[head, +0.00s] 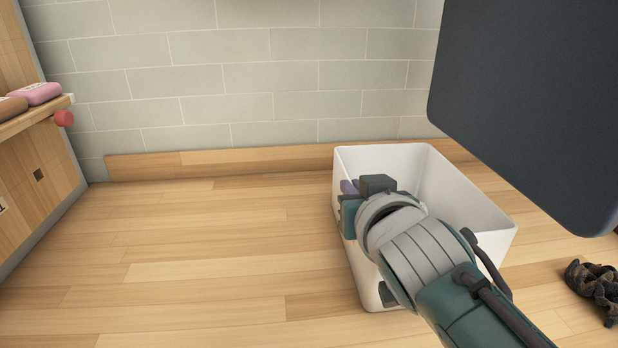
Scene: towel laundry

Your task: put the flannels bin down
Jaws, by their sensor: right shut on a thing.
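The flannels bin is a white, open-topped box (465,205) on or just above the wooden floor, right of centre in the head view; I cannot tell whether its base touches. My right gripper (350,205) is at the bin's left wall, shut on it, with my wrist and forearm covering much of the near side. A small bit of purple (349,187) shows by the gripper at the bin's left rim. My left gripper is not in view.
A large dark panel (540,100) hangs over the upper right, close to the bin. A dark crumpled thing (595,288) lies at the right edge. A wooden unit (30,185) with folded pink cloth (36,93) stands at left. The floor left of the bin is clear up to the tiled wall.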

